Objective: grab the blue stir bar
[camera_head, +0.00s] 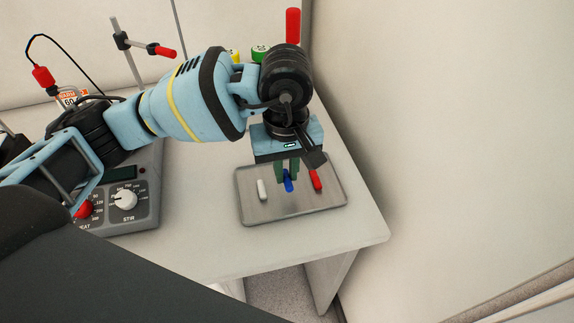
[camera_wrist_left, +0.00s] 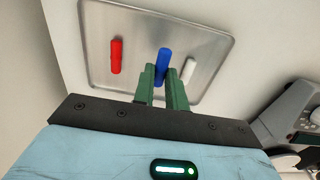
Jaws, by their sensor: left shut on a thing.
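The blue stir bar (camera_head: 288,184) is at the middle of the metal tray (camera_head: 245,212), between a white stir bar (camera_head: 262,189) and a red stir bar (camera_head: 316,179). My left gripper (camera_head: 287,178) points down over the tray and is shut on the blue stir bar. In the left wrist view, the blue bar (camera_wrist_left: 163,62) shows between the green fingertips (camera_wrist_left: 162,74), with its far end sticking out past them. I cannot tell whether the bar is clear of the tray. My right gripper is not in view.
The red bar (camera_wrist_left: 116,56) and white bar (camera_wrist_left: 189,70) lie close on either side of the fingers. A hotplate stirrer (camera_head: 135,200) stands on the table to the left. A wall (camera_head: 440,120) rises on the right. The table front (camera_head: 215,250) is clear.

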